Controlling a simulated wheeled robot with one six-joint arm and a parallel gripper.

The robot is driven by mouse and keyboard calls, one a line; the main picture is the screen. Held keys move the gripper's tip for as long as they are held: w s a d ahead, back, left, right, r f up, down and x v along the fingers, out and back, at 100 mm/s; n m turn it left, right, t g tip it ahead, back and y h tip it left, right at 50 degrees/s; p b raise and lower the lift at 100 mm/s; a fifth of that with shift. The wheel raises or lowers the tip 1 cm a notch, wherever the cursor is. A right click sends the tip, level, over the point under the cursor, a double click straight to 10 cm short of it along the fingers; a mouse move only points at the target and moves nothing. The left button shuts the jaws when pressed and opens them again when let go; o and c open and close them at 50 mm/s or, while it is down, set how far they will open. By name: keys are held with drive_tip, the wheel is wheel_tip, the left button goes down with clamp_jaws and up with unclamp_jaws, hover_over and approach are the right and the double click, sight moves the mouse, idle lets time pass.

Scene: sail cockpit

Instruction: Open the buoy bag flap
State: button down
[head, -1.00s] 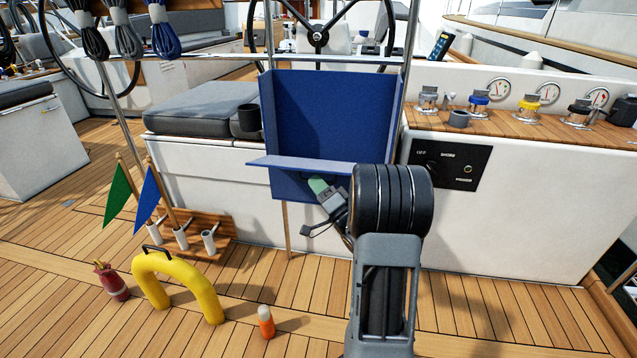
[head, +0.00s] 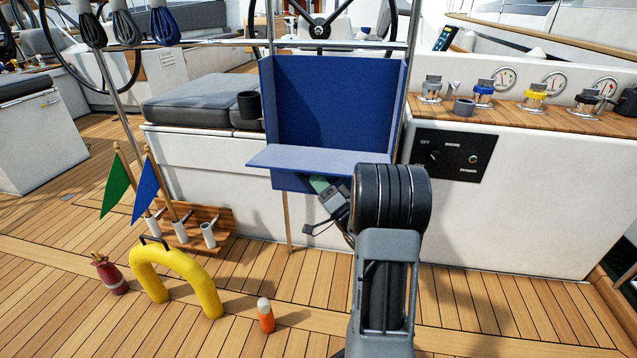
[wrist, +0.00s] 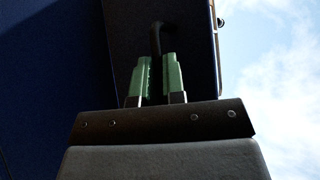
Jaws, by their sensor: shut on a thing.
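The blue buoy bag (head: 330,100) hangs on the rail with its inside facing me and looks empty. Its flap (head: 312,158) is folded out at the front and lies about level, its lighter inner face up. My gripper (head: 318,186) is below the flap, its tips partly hidden by my arm and the flap. In the wrist view, the green fingers (wrist: 158,75) are closed on a dark pull loop (wrist: 157,38) on the underside of the flap (wrist: 192,70).
A yellow horseshoe buoy (head: 203,285), a red bag (head: 110,274) and an orange-and-white light (head: 265,315) stand on the deck. Two flags (head: 146,195) stand in a wooden rack (head: 225,225). A cushioned bench (head: 195,100) and a winch console (head: 530,180) flank the bag.

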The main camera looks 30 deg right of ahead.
drive_tip(key=c, duration=1.3)
unclamp_jaws()
drive_tip(key=shift+w+d+h, duration=0.3)
drive_tip(key=shift+d+h, duration=0.05)
drive_tip(key=shift+h, duration=0.15)
drive_tip(key=shift+o, duration=0.5)
drive_tip(key=shift+s+a, duration=0.1)
drive_tip(key=shift+a, duration=0.15)
drive_tip(key=shift+d, duration=0.1)
